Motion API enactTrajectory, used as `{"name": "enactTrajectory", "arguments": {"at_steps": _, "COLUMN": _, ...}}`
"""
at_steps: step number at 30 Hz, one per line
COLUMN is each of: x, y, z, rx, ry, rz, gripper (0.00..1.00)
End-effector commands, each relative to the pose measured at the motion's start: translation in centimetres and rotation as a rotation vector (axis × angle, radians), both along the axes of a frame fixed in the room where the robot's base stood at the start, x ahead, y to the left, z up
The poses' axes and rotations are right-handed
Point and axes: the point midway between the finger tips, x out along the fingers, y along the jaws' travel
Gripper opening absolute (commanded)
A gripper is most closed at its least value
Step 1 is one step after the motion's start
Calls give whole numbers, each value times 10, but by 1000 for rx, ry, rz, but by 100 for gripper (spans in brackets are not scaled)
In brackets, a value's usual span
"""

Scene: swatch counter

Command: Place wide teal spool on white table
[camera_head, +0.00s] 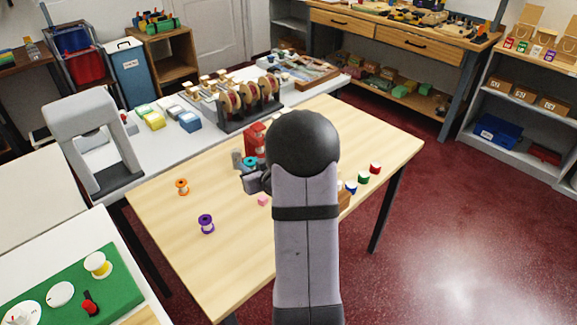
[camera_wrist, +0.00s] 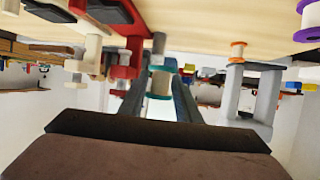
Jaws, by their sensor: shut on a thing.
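The wide teal spool (camera_head: 250,161) has teal rims and a pale core. It shows in the wrist view (camera_wrist: 160,83) between the two fingers. My gripper (camera_wrist: 162,90) is shut on it. In the head view my gripper (camera_head: 254,178) is over the back part of the wooden table, partly hidden by my arm. I cannot tell how high the spool is above the wood. A white table (camera_head: 165,152) stands behind the wooden table, with a thread rack and colored blocks on it. Another white table (camera_head: 52,232) is at the front left.
A red device (camera_head: 256,138) stands close behind the spool. An orange spool (camera_head: 182,187) and a purple spool (camera_head: 206,223) stand on the wooden table (camera_head: 165,215). Small colored spools (camera_head: 363,177) stand right of my arm. A grey arch-shaped machine (camera_head: 92,140) is at the left.

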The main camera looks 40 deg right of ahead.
Motion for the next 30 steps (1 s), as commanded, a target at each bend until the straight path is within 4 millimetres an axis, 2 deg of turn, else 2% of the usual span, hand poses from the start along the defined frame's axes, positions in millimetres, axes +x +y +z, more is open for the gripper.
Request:
{"name": "enactTrajectory", "arguments": {"at_steps": 7, "x": 0, "y": 0, "z": -8, "rx": 1, "ry": 0, "rz": -4, "gripper": 6}}
{"name": "enactTrajectory", "arguments": {"at_steps": 18, "x": 0, "y": 0, "z": -54, "rx": 0, "ry": 0, "rz": -3, "gripper": 6}}
{"name": "enactTrajectory", "arguments": {"at_steps": 26, "x": 1, "y": 0, "z": -59, "rx": 0, "ry": -2, "rz": -2, "gripper": 6}}
{"name": "enactTrajectory", "arguments": {"at_steps": 30, "x": 0, "y": 1, "z": -70, "rx": 1, "ry": 1, "rz": -1, "gripper": 6}}
